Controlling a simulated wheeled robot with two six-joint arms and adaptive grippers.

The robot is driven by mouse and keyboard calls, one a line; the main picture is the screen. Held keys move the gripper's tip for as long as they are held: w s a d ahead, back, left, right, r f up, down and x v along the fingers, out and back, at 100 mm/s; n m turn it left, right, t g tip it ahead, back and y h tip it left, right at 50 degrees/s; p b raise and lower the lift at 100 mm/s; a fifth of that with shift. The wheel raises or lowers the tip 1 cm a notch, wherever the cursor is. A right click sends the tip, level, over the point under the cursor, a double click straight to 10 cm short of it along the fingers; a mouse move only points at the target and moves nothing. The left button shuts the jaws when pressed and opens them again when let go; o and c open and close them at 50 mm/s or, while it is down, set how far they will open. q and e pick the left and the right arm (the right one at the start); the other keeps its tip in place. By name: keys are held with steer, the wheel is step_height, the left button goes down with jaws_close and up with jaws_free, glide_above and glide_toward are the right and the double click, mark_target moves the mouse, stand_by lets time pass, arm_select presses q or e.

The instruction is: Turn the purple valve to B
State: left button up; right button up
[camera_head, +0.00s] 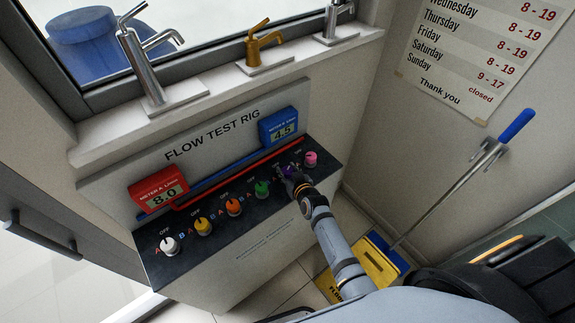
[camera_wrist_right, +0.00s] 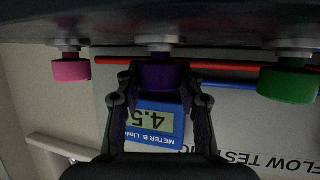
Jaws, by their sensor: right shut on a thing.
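The purple valve (camera_head: 289,171) sits on the dark top of the flow test rig, between the green and pink valves. My right gripper (camera_head: 295,180) is at it and partly covers it in the head view. In the right wrist view the purple knob (camera_wrist_right: 158,75) is between my right gripper's two fingers (camera_wrist_right: 158,88), which are shut on its sides. The direction of the purple knob's pointer is hidden by the gripper. The blue meter B (camera_head: 281,126) reads 4.5 and the red meter A (camera_head: 158,189) reads 8.0. My left gripper is not in view.
The green valve (camera_head: 262,188) and pink valve (camera_head: 310,158) stand close on either side. White (camera_head: 169,244), yellow (camera_head: 203,226) and orange (camera_head: 233,206) valves are farther left. Red and blue pipes run behind the row. Taps stand on the ledge above.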

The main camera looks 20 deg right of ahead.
stand_by(0.5)
steer(key=o, duration=1.2)
steer(key=shift+s, duration=0.1)
steer(key=v, duration=1.1)
steer(key=shift+s+r, duration=0.1)
steer(key=shift+s, duration=0.3)
